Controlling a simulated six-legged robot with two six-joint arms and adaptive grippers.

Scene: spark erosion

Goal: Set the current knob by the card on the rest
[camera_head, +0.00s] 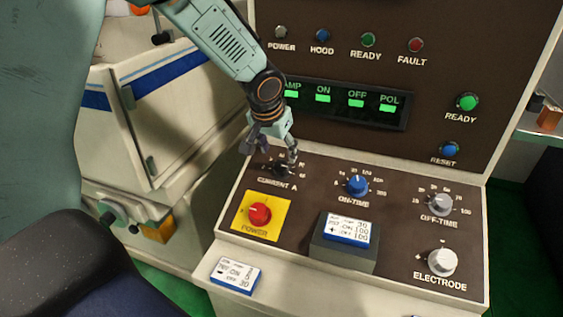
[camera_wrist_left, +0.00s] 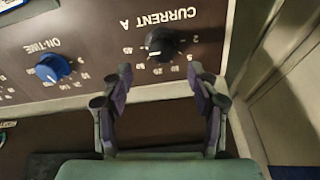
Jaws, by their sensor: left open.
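The black CURRENT A knob (camera_head: 283,169) is at the upper left of the sloping panel, partly hidden by my left gripper (camera_head: 272,152). In the left wrist view the knob (camera_wrist_left: 161,44) shows upside down, its white mark toward the lower left, near the high numbers. My left gripper (camera_wrist_left: 161,76) is open and empty, its fingertips just short of the knob and apart from it. The printed card (camera_head: 348,229) lies on the dark rest (camera_head: 343,254) at the panel's front; its small numbers seem to include 30 and 100. My right gripper is not in view.
A blue ON-TIME knob (camera_head: 357,185) is to the right, then the grey OFF-TIME (camera_head: 440,204) and ELECTRODE (camera_head: 442,262) knobs. The red POWER button (camera_head: 259,214) is below the current knob. A second card (camera_head: 235,274) lies on the front ledge.

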